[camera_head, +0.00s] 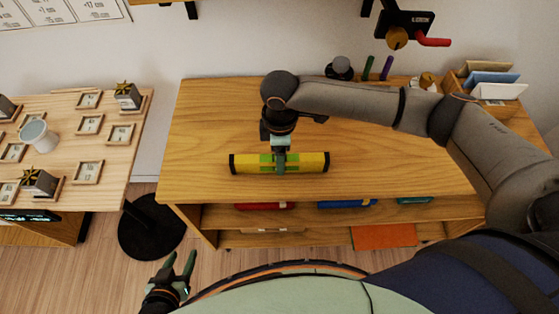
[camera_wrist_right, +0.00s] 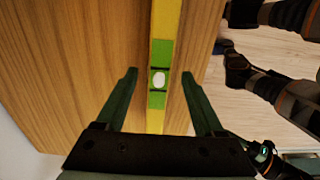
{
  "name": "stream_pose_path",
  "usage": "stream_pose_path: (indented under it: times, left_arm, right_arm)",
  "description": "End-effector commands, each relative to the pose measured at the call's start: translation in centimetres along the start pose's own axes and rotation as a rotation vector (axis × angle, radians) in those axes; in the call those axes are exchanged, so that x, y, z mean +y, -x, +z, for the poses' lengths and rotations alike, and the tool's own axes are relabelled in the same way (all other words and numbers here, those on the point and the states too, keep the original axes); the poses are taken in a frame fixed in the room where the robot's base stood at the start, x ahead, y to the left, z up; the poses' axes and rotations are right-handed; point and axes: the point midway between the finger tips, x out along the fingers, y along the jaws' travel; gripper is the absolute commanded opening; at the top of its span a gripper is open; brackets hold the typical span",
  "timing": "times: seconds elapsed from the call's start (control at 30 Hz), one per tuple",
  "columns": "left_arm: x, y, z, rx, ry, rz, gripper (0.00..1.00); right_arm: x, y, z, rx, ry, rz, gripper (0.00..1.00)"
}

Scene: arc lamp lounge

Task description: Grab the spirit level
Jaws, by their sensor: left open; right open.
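The spirit level (camera_head: 308,163) is a yellow bar with green sections and black ends. It lies left to right on the wooden cabinet top near its front edge. My right gripper (camera_head: 280,164) points down over its middle and hides a part of it. In the right wrist view the level (camera_wrist_right: 166,35) runs between the two open fingers of my right gripper (camera_wrist_right: 158,74), with a gap on both sides. A pale round vial shows in its green middle. My left gripper (camera_head: 181,264) is open and empty, low above the floor in front of the cabinet.
The cabinet top (camera_head: 205,120) is clear around the level. A grey round object (camera_head: 340,68), green and purple sticks and a file box (camera_head: 490,85) stand along the back. A table (camera_head: 105,190) with small framed cards is at the left. A black round base (camera_head: 150,228) stands on the floor.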

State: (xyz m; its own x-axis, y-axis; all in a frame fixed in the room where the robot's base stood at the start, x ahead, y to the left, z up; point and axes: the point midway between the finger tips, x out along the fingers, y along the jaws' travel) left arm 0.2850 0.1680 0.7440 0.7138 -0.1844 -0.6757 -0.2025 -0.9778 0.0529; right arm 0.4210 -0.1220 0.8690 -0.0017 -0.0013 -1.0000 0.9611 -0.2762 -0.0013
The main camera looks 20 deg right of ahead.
Motion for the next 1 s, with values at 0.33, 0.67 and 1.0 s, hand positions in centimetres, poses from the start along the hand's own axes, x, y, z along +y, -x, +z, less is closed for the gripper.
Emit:
stream_pose_path:
  times: [0.33,0.67,1.0]
  left_arm:
    - [0.00,-0.07,0.03,0.001,0.000,0.000,0.50]
    - [-0.01,-0.09,-0.02,0.002,0.000,0.000,0.50]
    - [-0.02,-0.10,-0.06,0.002,0.000,0.000,0.50]
  right_arm:
    - [0.03,-1.66,-0.08,0.001,0.001,0.002,0.70]
    - [0.04,-1.62,-0.08,0.001,0.001,0.002,0.39]
    - [0.05,-1.61,-0.08,0.001,0.001,0.002,0.00]
